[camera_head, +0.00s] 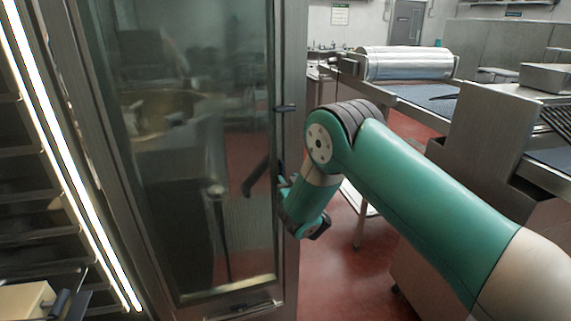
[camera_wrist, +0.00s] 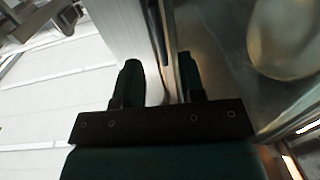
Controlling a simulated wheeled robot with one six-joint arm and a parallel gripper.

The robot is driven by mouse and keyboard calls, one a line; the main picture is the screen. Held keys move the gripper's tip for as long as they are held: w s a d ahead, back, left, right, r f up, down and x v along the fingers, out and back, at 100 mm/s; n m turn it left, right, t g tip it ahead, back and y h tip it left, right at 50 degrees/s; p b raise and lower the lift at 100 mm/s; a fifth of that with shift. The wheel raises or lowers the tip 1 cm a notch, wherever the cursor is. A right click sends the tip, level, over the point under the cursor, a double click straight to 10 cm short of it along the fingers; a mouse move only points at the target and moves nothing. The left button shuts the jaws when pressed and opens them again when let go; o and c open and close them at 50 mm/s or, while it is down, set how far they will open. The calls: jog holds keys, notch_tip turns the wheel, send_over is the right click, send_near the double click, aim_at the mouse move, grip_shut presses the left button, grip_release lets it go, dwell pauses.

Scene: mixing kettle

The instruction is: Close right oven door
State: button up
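The oven door (camera_head: 190,130) is a tall, tinted glass panel in a metal frame, filling the centre-left of the head view. It stands swung out from the oven, whose interior (camera_head: 40,200) shows at the left beside a bright light strip. A dark latch (camera_head: 285,108) sits on the door's right edge. My gripper (camera_head: 283,188) is at that edge, lower down, partly hidden by my wrist. In the wrist view my gripper (camera_wrist: 158,75) has its two dark green fingers apart, with a metal edge of the door (camera_wrist: 172,45) between them. Contact cannot be told.
A steel table (camera_head: 420,100) carries a large foil-like roll (camera_head: 405,63) behind my arm. Steel counters (camera_head: 490,130) stand at the right. Red floor (camera_head: 335,270) is clear between the door and the counters.

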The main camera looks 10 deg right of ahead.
aim_at(283, 173)
jog(key=shift+w+a+p, duration=0.15)
jog(key=shift+w+p, duration=0.6)
jog(key=shift+w, duration=1.1)
